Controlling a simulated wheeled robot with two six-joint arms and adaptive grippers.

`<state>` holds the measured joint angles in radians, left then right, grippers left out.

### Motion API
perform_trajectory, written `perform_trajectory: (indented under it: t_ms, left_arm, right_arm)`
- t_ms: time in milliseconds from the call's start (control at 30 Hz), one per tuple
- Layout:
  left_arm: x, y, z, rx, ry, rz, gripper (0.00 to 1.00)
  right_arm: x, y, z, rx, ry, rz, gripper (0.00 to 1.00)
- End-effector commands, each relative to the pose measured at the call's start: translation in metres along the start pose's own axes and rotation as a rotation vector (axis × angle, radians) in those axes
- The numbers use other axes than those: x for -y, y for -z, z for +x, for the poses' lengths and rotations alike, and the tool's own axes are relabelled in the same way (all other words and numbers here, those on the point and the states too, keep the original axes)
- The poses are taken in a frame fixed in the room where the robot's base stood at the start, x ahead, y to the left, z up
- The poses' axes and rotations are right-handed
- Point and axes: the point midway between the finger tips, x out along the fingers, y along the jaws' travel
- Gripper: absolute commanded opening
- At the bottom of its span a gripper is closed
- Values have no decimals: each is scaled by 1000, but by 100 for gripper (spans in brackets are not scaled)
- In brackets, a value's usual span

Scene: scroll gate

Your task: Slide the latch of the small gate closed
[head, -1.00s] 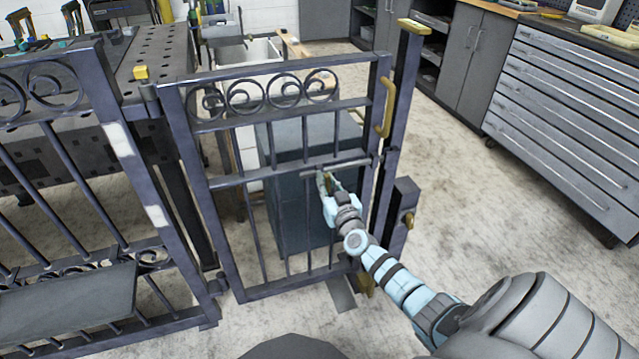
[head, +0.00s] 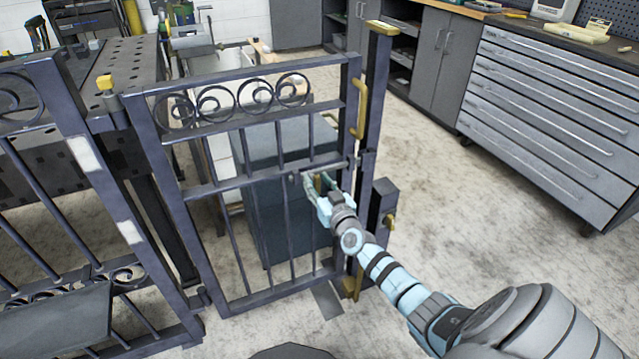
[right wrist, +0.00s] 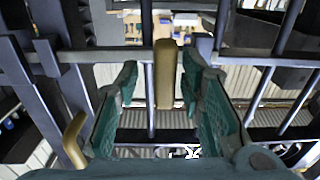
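The small dark metal gate (head: 255,187) stands beside its right post (head: 378,90) in the head view. Its latch is a thin horizontal bar (head: 336,165) at mid-height near the gate's right side. The bar reaches towards the bracket on the post; I cannot tell whether its end is inside. My right gripper (head: 313,181) is at the latch knob. In the right wrist view, the brass knob (right wrist: 165,75) stands between my two green fingers (right wrist: 160,80). The fingers are apart, the right one close to the knob, with a gap on the left. My left gripper is out of view.
A brass pull handle (head: 360,108) is on the gate's upper right edge. A dark box with a brass knob (head: 383,203) sits low on the post. Fence panels stand left, a grey drawer cabinet (head: 545,120) right. Open floor lies between post and cabinet.

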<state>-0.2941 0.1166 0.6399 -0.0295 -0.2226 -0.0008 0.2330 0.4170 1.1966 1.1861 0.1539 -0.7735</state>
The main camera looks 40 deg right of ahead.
Motion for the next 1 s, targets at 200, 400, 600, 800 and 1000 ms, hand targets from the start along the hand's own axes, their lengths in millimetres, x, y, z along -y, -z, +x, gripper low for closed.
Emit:
perform_trajectory:
  t_ms: [200, 400, 600, 800, 1000]
  left_arm:
    - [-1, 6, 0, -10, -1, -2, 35]
    - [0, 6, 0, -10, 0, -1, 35]
    - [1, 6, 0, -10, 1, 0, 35]
    - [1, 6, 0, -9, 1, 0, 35]
    - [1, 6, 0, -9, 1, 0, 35]
  right_arm:
    - [-1, 0, -14, -3, -1, 2, 35]
    - [-1, -1, -67, 2, 1, -2, 35]
    - [-2, -1, -112, 2, -2, -1, 35]
    - [-2, 0, -122, 0, -3, -1, 35]
    - [-2, 0, -121, 0, -3, 0, 35]
